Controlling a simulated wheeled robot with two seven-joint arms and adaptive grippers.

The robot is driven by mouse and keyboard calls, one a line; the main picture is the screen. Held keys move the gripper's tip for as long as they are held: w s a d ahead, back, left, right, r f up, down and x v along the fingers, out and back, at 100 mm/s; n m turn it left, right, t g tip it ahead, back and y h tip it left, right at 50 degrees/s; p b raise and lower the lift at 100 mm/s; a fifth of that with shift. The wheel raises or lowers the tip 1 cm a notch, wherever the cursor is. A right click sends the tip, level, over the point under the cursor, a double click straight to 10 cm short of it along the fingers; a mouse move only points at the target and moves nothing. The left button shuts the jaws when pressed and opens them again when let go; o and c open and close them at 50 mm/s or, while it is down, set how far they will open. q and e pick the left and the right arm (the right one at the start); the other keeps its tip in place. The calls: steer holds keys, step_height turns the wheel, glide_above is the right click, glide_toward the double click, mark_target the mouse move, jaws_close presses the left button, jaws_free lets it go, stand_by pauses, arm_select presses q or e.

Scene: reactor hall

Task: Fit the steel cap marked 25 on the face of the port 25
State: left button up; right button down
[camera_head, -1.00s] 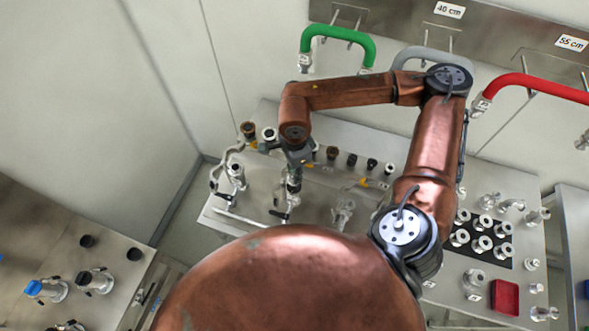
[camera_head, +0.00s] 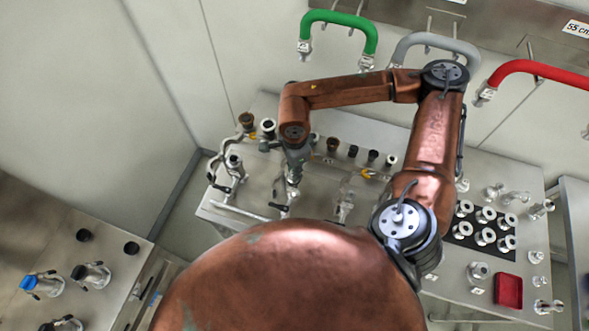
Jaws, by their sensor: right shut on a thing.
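My right gripper (camera_head: 295,160) points down over the left part of the steel bench. It is shut on a small steel part, which I can hardly make out between the fingers and against the fittings below. I cannot read a 25 on it. Steel ports with side levers, such as the one at the left (camera_head: 234,162) and the one near the middle (camera_head: 345,205), stand on the bench. No number on any port is legible, so I cannot tell which is port 25. I cannot tell whether the held part touches a port. My left gripper is not in view.
Several steel flanged pieces stand on a black mat (camera_head: 462,238) at the right, near a red tray (camera_head: 509,291). Green (camera_head: 340,18), grey (camera_head: 428,38) and red (camera_head: 535,68) hoses hang on the back wall. Another bench (camera_head: 60,240) with blue- and black-topped fittings is at the left.

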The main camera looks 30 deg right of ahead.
steer(key=c, duration=1.7)
jaws_free()
steer(key=shift+r, duration=0.1)
step_height(320, 180, up, 12)
steer(key=shift+f, duration=0.1)
